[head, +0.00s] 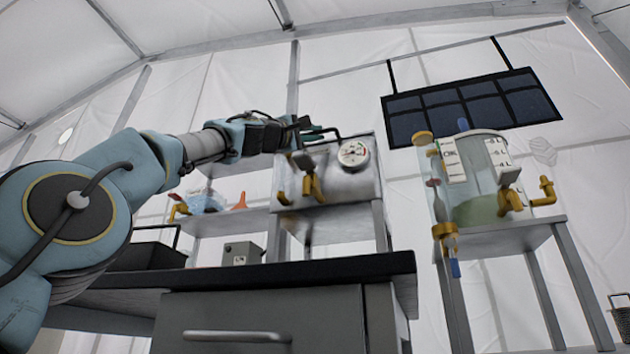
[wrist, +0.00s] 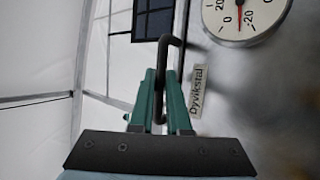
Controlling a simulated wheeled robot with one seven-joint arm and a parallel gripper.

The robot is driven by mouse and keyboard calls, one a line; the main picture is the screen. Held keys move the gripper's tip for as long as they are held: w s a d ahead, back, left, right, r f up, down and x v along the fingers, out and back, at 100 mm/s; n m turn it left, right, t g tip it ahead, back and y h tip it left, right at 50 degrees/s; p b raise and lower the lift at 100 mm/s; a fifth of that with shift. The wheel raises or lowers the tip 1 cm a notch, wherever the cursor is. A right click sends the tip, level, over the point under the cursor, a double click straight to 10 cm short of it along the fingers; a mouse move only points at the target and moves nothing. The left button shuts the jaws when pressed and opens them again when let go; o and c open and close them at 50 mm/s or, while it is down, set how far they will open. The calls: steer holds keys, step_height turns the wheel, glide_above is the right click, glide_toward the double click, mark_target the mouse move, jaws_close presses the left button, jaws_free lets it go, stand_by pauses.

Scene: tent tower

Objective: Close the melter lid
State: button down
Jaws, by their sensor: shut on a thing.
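The melter (head: 330,185) is a shiny metal box with a round dial gauge (head: 353,154) and brass taps, standing on a metal stand. A dark bent handle (wrist: 171,42) sticks out beside its metal surface, which bears a "Dyvikstal" label (wrist: 198,91). My gripper (head: 317,132) is at the melter's upper edge, left of the gauge. In the wrist view, its green fingers (wrist: 161,80) are shut on the handle, which passes between them. The lid's outline and how far it stands open cannot be made out from this low angle.
A dark-topped workbench (head: 270,275) with a drawer stands in front, below my arm. A clear tank (head: 470,185) with brass fittings stands on a stool to the right. An orange funnel (head: 240,201) sits on a shelf left of the melter. A dark panel (head: 470,105) hangs behind.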

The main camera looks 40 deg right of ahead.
steer(key=shift+w+d+f, duration=0.1)
steer(key=shift+d+f, duration=0.1)
steer(key=shift+f, duration=0.05)
steer(key=c, duration=0.9)
jaws_free()
